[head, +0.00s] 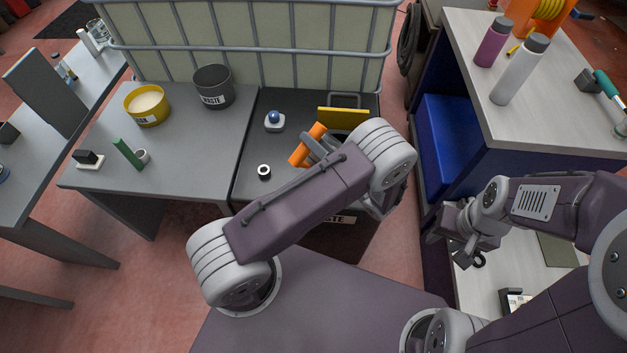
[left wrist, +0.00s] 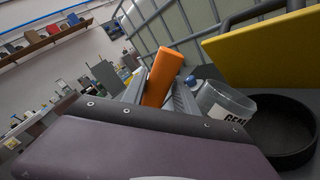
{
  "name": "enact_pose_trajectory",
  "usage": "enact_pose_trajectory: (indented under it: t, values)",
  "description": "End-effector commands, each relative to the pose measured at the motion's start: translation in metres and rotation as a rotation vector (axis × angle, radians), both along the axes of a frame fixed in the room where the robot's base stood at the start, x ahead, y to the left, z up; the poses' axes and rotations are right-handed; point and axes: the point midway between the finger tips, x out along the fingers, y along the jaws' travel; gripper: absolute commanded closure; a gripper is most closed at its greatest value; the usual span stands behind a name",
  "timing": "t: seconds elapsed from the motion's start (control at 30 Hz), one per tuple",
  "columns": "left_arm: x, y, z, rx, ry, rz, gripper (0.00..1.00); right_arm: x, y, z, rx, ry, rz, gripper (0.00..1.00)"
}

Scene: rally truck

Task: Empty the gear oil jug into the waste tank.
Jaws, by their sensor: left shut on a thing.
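My left gripper (head: 312,148) is shut on an orange grip (head: 306,145) above the dark waste tank (head: 333,212). The left wrist view also shows the orange grip (left wrist: 164,74) between the fingers. Beside it is a clear jug (left wrist: 222,103), partly readable as "GEAR", tilted beside the tank's round black opening (left wrist: 285,132). The orange piece looks like the jug's handle. In the head view my arm hides the jug. I cannot make out any oil in it. The tank's yellow lid (head: 343,114) stands raised. My right gripper (head: 466,255) hangs by the right workbench; its jaws are unclear.
A grey "WASTE" bucket (head: 213,87), a yellow tub (head: 147,106) and a green item (head: 127,153) stand on the left table. A blue-knobbed piece (head: 274,121) and a small ring (head: 264,172) lie left of the opening. A caged container (head: 250,45) stands behind.

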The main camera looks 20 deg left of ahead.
Motion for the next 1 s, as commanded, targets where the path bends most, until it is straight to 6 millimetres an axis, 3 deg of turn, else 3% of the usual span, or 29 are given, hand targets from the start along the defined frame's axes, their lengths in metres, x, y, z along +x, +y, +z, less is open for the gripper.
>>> enact_pose_trajectory:
  t: [0.03, 0.07, 1.0]
  values:
    - [0.004, -0.003, -0.013, -0.030, 0.012, -0.021, 1.00, 0.000, 0.000, -0.003, 0.000, 0.000, 0.000, 0.62]
    - [0.004, -0.003, -0.013, -0.030, 0.012, -0.021, 1.00, 0.000, 0.000, -0.003, 0.000, 0.000, 0.000, 0.62]
    - [0.014, -0.006, 0.000, 0.031, 0.131, -0.016, 1.00, 0.000, 0.000, 0.016, 0.000, 0.000, 0.000, 0.62]
